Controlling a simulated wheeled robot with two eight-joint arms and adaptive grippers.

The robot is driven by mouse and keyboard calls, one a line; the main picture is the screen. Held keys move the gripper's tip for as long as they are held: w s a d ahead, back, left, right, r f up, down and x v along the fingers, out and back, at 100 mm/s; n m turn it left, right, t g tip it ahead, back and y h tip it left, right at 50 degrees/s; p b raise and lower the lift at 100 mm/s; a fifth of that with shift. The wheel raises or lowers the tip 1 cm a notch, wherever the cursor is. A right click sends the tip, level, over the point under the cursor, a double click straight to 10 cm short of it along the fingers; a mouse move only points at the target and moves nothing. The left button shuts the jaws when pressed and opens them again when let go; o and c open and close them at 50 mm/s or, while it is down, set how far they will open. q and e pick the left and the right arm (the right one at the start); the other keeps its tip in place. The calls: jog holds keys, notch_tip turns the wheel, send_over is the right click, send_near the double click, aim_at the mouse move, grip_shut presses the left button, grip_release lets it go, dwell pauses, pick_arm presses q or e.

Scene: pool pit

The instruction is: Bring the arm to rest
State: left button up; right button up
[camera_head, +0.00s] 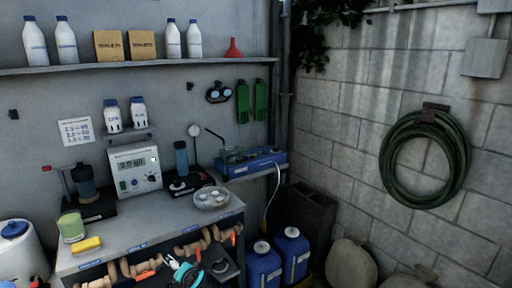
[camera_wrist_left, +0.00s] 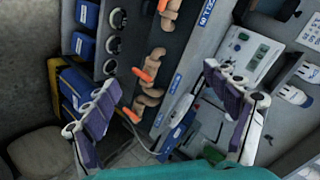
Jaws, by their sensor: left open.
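My left gripper (camera_wrist_left: 163,78) is open in the left wrist view, its two padded fingers wide apart with nothing between them. Beyond the fingers are the bench front (camera_wrist_left: 206,12) with its rack of orange-marked items and the white meter (camera_wrist_left: 240,48). In the head view, a small teal and white part at the bottom, in front of the rack, looks like my left arm's end; its fingers are not clear there. My right gripper is in neither view.
The grey bench (camera_head: 150,228) holds the meter, a silver dish (camera_head: 212,198), a green tub (camera_head: 71,226) and a yellow block (camera_head: 87,244). Blue canisters (camera_head: 291,252) stand on the floor to its right. A shelf (camera_head: 130,66) and a coiled hose (camera_head: 425,158) are on the walls.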

pick_arm(q)
jog(key=s+d+n+g+h, duration=0.1)
jog(key=s+d+n+h, duration=0.1)
jog(key=s, duration=1.1)
jog(key=s+d+n+g+h, duration=0.1)
jog(key=s+d+n+h, duration=0.2)
jog(key=s, duration=0.9)
jog(key=shift+s+d+h, duration=0.2)
jog(key=shift+s+h, duration=0.15)
jog(key=shift+h, duration=0.35)
